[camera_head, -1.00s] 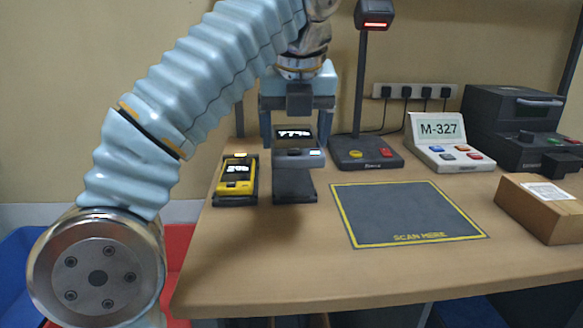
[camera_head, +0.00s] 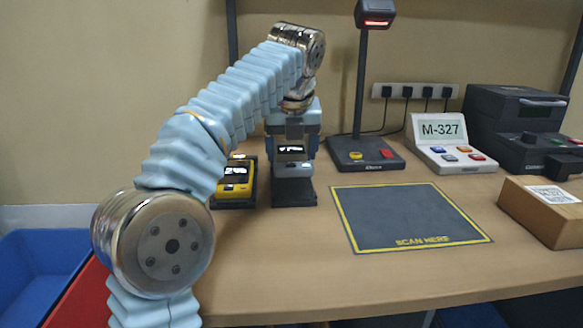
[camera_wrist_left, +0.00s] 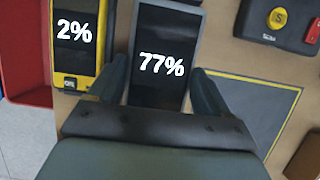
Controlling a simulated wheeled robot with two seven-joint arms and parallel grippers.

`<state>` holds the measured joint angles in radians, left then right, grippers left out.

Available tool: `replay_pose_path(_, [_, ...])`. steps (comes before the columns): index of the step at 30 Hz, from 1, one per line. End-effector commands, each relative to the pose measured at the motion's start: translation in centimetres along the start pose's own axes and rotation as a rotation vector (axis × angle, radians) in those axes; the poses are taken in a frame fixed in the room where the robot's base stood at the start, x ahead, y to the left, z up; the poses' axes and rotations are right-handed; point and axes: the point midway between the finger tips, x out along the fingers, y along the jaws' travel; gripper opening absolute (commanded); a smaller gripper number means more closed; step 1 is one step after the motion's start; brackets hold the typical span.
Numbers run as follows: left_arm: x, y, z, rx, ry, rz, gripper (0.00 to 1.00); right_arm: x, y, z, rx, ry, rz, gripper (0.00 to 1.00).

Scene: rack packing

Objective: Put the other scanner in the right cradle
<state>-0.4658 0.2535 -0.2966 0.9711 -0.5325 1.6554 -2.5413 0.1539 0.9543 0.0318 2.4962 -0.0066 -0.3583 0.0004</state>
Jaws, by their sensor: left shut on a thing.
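My left gripper (camera_head: 293,156) is shut on the grey scanner (camera_head: 293,169), whose lit screen reads 77% in the left wrist view (camera_wrist_left: 162,65). The gripper points down at the right cradle (camera_head: 294,195), and the scanner is over or in it; I cannot tell whether it touches the cradle. The yellow scanner (camera_head: 236,188) sits in the left cradle (camera_head: 233,205), just left of it, partly behind my arm. In the left wrist view the yellow scanner (camera_wrist_left: 70,82) reads 2%. My right gripper is in no frame.
A scan lamp stand (camera_head: 366,153) is behind to the right. A dark scan mat (camera_head: 408,217) lies clear on the table. A button panel marked M-327 (camera_head: 449,142), a dark printer (camera_head: 520,128) and a cardboard box (camera_head: 538,211) stand farther right. Blue (camera_head: 45,275) and red (camera_head: 84,300) bins are at lower left.

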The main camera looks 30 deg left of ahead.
Motion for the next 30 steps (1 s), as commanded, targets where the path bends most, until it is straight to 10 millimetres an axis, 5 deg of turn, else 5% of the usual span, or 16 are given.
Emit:
replay_pose_path(9, [3.0,0.0,0.9,-0.001,0.001,0.002,0.31,0.0,0.0,0.0,0.0,0.0,0.0,0.0])
replay_pose_path(14, [5.3,-0.1,-0.2,0.001,0.0,-0.001,0.31,0.7,0.3,0.0,0.001,0.0,0.001,0.0])
replay_pose_path(26, [5.8,-0.1,-0.5,0.001,0.0,-0.001,0.31,0.7,0.3,0.0,0.001,0.001,0.001,0.0])
replay_pose_path(27, [5.8,-0.1,-0.5,0.001,0.0,-0.001,0.83,0.7,0.3,0.0,0.001,0.001,0.001,0.0])
replay_pose_path(30, [5.8,-0.1,-0.5,0.001,0.0,-0.001,0.98,0.7,0.3,0.0,0.001,0.001,0.001,0.0])
